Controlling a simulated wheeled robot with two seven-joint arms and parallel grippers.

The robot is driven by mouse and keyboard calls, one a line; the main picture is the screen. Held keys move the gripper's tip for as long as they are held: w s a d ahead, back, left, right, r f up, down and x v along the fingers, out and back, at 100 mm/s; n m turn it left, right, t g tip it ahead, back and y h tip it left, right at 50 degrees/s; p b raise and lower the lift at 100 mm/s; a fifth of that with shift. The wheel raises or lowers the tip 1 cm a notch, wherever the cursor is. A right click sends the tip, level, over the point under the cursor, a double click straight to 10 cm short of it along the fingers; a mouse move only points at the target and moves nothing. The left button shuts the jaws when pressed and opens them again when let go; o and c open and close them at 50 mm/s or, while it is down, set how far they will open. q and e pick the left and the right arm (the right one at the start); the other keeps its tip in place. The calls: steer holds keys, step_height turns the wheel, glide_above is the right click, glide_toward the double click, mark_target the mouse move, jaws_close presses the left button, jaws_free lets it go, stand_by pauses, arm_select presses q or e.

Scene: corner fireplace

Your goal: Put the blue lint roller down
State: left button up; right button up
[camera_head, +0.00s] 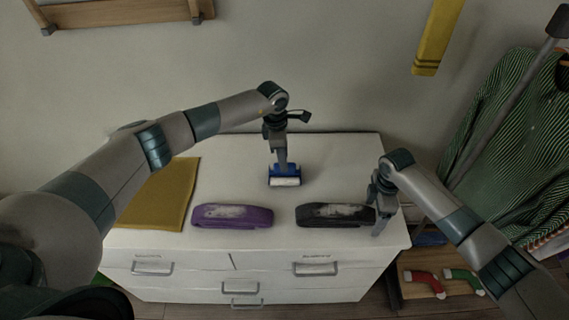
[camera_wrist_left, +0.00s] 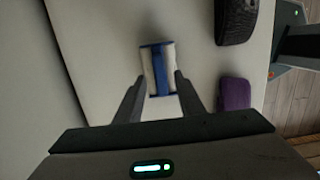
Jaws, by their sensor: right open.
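The blue lint roller (camera_head: 284,180), blue with a white roll, is at the back middle of the white dresser top (camera_head: 335,160). My left gripper (camera_head: 281,166) points down at it from above. I cannot tell whether the roller touches the top. My right gripper (camera_head: 381,212) is open and points down at the dresser's right side, beside the right end of a black folded item (camera_head: 335,215).
A purple folded item (camera_head: 232,216) lies at the front middle of the dresser, and a mustard cloth (camera_head: 165,195) lies at the left. A green striped garment (camera_head: 510,130) hangs at the right. The top is clear around the roller.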

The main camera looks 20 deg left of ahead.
arm_select(q)
step_height(320, 180, up, 8)
steer(key=shift+s+a, duration=0.15)
steer(key=shift+a, duration=0.3)
steer(key=shift+o, duration=0.5)
steer(key=shift+d+f, duration=0.1)
steer(key=shift+f, duration=0.05)
stand_by(0.4)
steer(key=shift+w+d+f, duration=0.1)
steer(key=shift+d+f, duration=0.1)
steer(key=shift+f, duration=1.5)
steer(key=shift+w+d+f, duration=0.1)
steer(key=shift+d+f, duration=0.05)
steer(key=shift+f, duration=1.55)
steer(key=shift+d+f, duration=0.15)
steer(key=shift+f, duration=1.15)
steer(key=shift+d+f, duration=0.1)
steer(key=shift+f, duration=1.2)
jaws_close()
